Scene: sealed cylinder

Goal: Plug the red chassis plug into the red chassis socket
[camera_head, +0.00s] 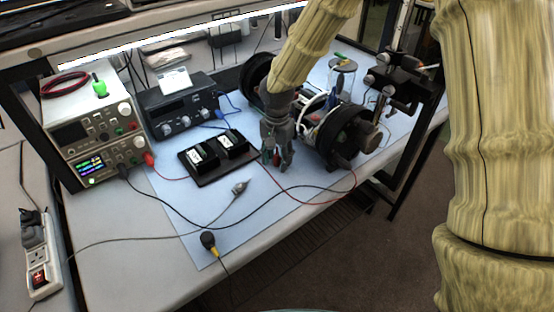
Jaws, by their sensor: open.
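My gripper (277,162) points down over the blue mat, just right of the black battery tray and in front of the cylinder chassis. Its fingers are apart. A small red spot shows at the fingers, and a thin red wire (312,203) runs from there to the right, towards the chassis (314,128). This may be the red chassis plug, mostly hidden by the fingers; I cannot tell whether they touch it. The red chassis socket cannot be made out. A red plug (149,159) shows at the front of the lower power supply; I cannot tell whether it is the chassis one.
The black tray (205,179) holds two black blocks. Power supplies (98,130) and a dark instrument (180,105) stand at the left and back. A grey connector (240,187) and black-yellow plug (208,239) lie on the mat (190,220), with loose cables. The front mat is mostly clear.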

